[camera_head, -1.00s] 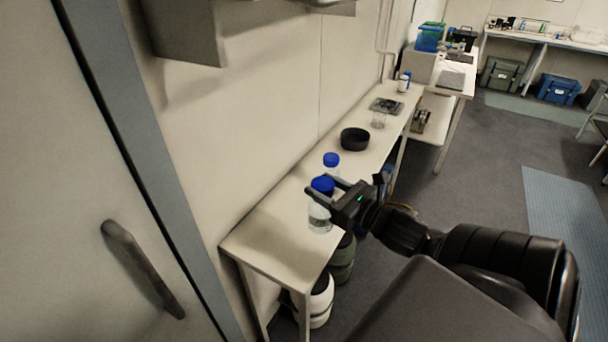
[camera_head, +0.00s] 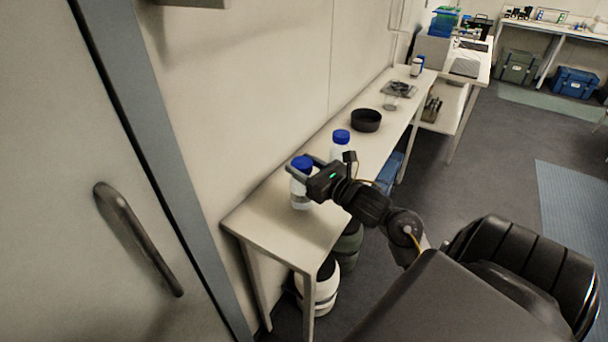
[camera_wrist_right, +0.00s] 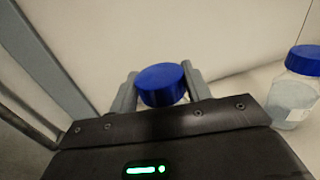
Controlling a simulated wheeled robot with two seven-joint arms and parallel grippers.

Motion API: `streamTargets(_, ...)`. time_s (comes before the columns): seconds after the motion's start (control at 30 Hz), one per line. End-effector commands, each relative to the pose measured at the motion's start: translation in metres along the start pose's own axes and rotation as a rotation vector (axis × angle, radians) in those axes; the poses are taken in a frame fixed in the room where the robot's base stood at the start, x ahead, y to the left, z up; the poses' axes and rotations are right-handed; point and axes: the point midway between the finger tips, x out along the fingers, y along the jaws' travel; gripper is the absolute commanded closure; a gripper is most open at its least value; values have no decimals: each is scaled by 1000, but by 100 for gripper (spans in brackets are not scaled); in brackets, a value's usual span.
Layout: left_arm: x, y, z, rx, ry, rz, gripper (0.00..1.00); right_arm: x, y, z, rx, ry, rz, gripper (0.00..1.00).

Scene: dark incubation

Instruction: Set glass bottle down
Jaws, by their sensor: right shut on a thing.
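My right gripper (camera_head: 306,166) is shut on a clear glass bottle (camera_head: 300,195) with a blue cap, gripping it just below the cap. The bottle is upright over the near end of the white bench (camera_head: 262,226); I cannot tell whether its base touches the top. In the right wrist view the blue cap (camera_wrist_right: 162,84) sits between the two fingers, and the bottle body is hidden below. A second blue-capped bottle (camera_head: 340,145) stands just beyond, and it also shows at the right of the wrist view (camera_wrist_right: 295,92). My left gripper is not in view.
A black round dish (camera_head: 366,120) and a small scale (camera_head: 398,89) stand farther along the bench. The wall runs along the bench's left side. A door with a handle (camera_head: 138,238) is at the near left. White and green containers (camera_head: 318,292) stand under the bench.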

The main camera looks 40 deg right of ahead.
Motion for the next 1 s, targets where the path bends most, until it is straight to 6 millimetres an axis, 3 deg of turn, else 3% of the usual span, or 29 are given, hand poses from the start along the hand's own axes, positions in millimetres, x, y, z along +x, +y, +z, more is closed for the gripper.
streamTargets(0.2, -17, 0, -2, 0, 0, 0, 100, -1, 0, -24, 5, -1, -2, 100)
streamTargets(0.63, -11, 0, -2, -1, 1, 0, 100, -1, 0, -32, 0, -3, 0, 100)
streamTargets(0.67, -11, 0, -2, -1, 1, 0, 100, -1, 0, -33, 1, 0, 0, 51)
streamTargets(0.83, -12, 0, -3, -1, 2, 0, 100, -1, 0, -32, 1, 0, 0, 30)
streamTargets(1.0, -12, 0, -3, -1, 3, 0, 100, -1, 0, -32, 1, 0, 0, 30)
